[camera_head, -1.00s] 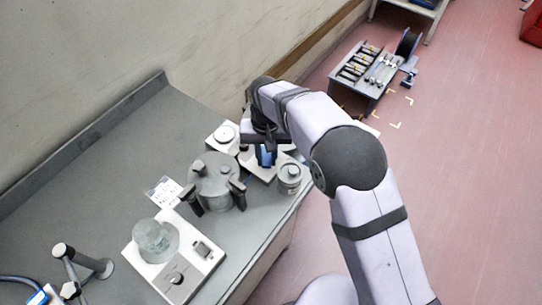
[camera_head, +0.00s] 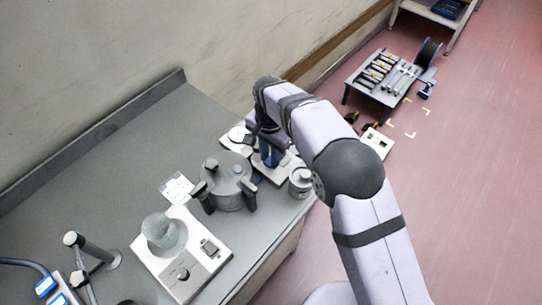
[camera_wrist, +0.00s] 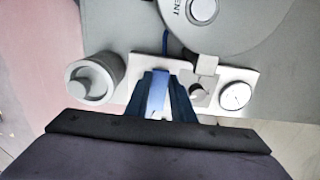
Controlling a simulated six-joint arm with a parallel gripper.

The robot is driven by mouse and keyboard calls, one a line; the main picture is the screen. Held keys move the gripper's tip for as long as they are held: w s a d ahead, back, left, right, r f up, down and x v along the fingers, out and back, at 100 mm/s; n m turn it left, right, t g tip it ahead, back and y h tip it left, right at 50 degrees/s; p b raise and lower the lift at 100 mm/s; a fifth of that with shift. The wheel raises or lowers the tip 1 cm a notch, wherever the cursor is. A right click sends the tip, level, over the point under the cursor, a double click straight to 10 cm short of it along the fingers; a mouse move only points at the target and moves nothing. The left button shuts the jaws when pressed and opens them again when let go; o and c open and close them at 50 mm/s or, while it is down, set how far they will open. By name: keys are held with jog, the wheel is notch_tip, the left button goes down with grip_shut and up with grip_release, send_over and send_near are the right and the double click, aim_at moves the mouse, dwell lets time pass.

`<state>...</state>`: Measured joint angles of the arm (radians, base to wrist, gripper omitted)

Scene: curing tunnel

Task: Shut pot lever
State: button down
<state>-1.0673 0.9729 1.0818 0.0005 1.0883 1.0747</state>
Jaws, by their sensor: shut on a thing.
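The grey round pot (camera_head: 228,186) with black clamp handles stands on the bench. Its lid (camera_wrist: 225,18), with a pale centre knob and printed lettering, fills the top right of the wrist view. A white panel (camera_wrist: 215,72) beside the pot carries a round gauge (camera_wrist: 236,96) and a small grey valve knob (camera_wrist: 198,94). My gripper (camera_head: 268,158) is at this panel, beside the pot; its blue fingers also show in the wrist view (camera_wrist: 157,100). They are shut on a narrow pale-blue piece, apparently the lever (camera_wrist: 158,94). Its lower end and pivot are hidden.
A small pale canister (camera_head: 302,182) stands close by the gripper, near the bench edge; it shows left in the wrist view. A white device with a glass vessel (camera_head: 182,260) and a label card (camera_head: 176,187) lie nearer.

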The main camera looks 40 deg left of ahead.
jog(key=shift+w+a+r, duration=0.1)
jog(key=shift+r, duration=0.05)
jog(key=c, duration=1.5)
grip_release()
jog(key=shift+r+b, duration=1.2)
jog(key=shift+r, duration=2.4)
